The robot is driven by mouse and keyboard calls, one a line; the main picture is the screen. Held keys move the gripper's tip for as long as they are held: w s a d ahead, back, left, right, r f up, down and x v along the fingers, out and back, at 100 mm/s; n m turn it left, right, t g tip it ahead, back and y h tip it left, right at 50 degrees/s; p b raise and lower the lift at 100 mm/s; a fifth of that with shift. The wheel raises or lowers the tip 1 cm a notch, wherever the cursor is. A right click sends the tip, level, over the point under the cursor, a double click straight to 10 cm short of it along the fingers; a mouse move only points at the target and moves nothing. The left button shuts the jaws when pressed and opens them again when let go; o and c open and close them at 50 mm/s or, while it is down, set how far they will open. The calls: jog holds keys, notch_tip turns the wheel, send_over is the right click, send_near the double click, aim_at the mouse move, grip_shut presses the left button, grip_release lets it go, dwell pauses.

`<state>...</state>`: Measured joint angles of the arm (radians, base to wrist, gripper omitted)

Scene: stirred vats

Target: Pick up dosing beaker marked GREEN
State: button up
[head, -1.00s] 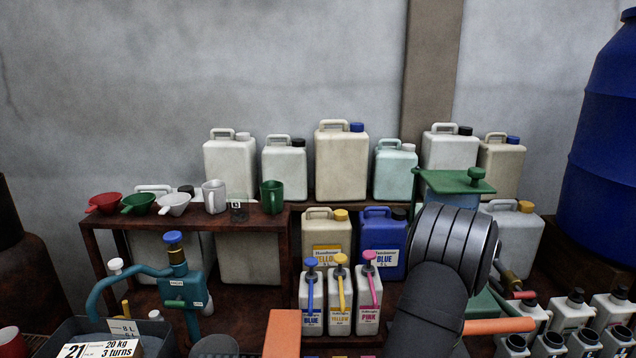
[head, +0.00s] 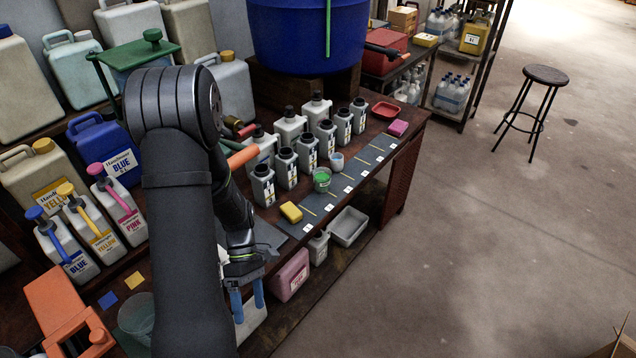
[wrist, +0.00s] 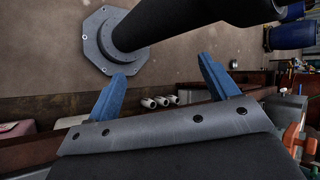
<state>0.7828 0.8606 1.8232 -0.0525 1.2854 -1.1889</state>
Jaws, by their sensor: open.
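A small beaker with green on it (head: 321,181) stands on the dark bench strip in the head view, in front of the row of grey bottles. Its marking is too small to read. A second small pale beaker (head: 336,162) stands just behind it to the right. My gripper (head: 247,308) points down near the bench's front edge, nearer the camera and left of the green beaker, apart from it. Its two blue fingers are spread and empty, as the wrist view (wrist: 161,68) also shows. No beaker is recognisable in the wrist view.
Several grey bottles (head: 286,169) line the bench behind the beakers. A yellow sponge (head: 291,212) lies between my gripper and the green beaker. A grey tray (head: 348,227) and a pink container (head: 291,275) sit lower down. The floor to the right is open, with a stool (head: 545,76).

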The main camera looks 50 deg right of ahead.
jog(key=w+d+r+m+t+h, duration=0.15)
jog(key=w+d+m+t, duration=0.35)
jog(key=d, duration=0.7)
jog(key=w+d+r+m+t+h, duration=0.1)
jog(key=w+d+m+h, duration=0.2)
jog(key=d+m, duration=0.7)
jog(key=w+d+r+m+t+h, duration=0.1)
jog(key=w+d+r+m+h, duration=0.15)
jog(key=d+r, duration=0.55)
jog(key=w+d+r+m+t+h, duration=0.1)
jog(key=w+d+r+m+h, duration=0.3)
jog(key=d, duration=0.8)
jog(key=n, duration=0.2)
send_near(322, 173)
jog(key=s+f, duration=0.1)
jog(key=shift+s+a+x, duration=0.15)
jog(key=shift+x, duration=1.35)
jog(key=shift+s+a+x, duration=0.1)
jog(key=shift+x, duration=1.45)
jog(key=shift+f, duration=0.1)
jog(key=c, duration=1.5)
